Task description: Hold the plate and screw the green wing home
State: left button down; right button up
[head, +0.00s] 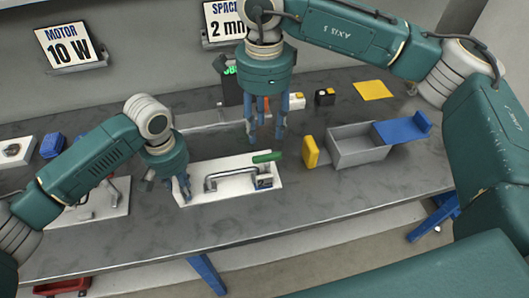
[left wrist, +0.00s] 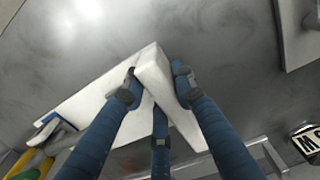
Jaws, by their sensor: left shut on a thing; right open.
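The white plate (head: 218,167) lies on the bench and carries a grey bar handle (head: 222,178) and a small dark fitting (head: 264,182) at its right end. The green wing (head: 267,156) sits above that fitting near the plate's back right; whether it touches is unclear. My left gripper (head: 182,190) is shut on the plate's left end. In the left wrist view its fingers (left wrist: 153,85) close around a white block-like part (left wrist: 152,62) of the plate. My right gripper (head: 265,130) points down, open and empty, just behind and above the green wing.
A yellow block (head: 310,152) stands right of the plate, beside a grey open bin (head: 358,148) and a blue part (head: 402,130). A yellow sheet (head: 373,90) lies at the back right. Another white plate (head: 108,205) lies left. The front bench strip is clear.

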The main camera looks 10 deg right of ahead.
aim_at(265, 157)
notch_tip(265, 157, down, 10)
jog(key=shift+f, duration=0.2)
grip_shut()
